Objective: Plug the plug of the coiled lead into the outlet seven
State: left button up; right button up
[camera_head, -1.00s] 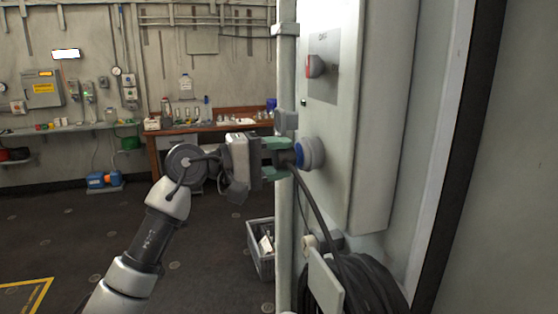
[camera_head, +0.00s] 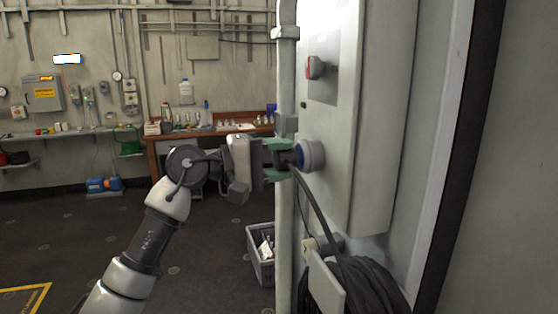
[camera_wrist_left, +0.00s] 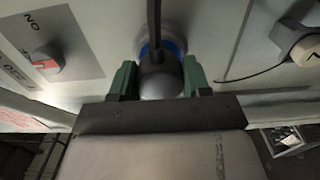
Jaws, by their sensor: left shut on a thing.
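My left gripper (camera_head: 279,158) has green fingers shut on the dark plug (camera_head: 284,159) of the coiled lead. The plug is level with the blue-ringed round outlet (camera_head: 313,155) on the pale cabinet's face, right at its mouth. I cannot tell how far the plug is in. In the left wrist view, the plug's rounded grey back (camera_wrist_left: 160,82) sits between the fingers, with the outlet's blue ring (camera_wrist_left: 177,47) behind it. The cable (camera_head: 318,205) runs down from the plug to the black coil (camera_head: 372,288). No outlet number is legible. My right gripper is out of view.
A red rotary switch (camera_head: 315,68) is above the outlet. A pale vertical post (camera_head: 285,220) stands by the cabinet's left edge. A grey crate (camera_head: 262,270) with items is on the floor behind. A wooden bench (camera_head: 160,150) stands at the back wall; the floor at left is open.

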pick_arm(q)
jog(key=shift+w+d, duration=0.1)
jog(key=shift+d, duration=0.35)
jog(key=o, duration=1.3)
jog(key=shift+c, duration=0.2)
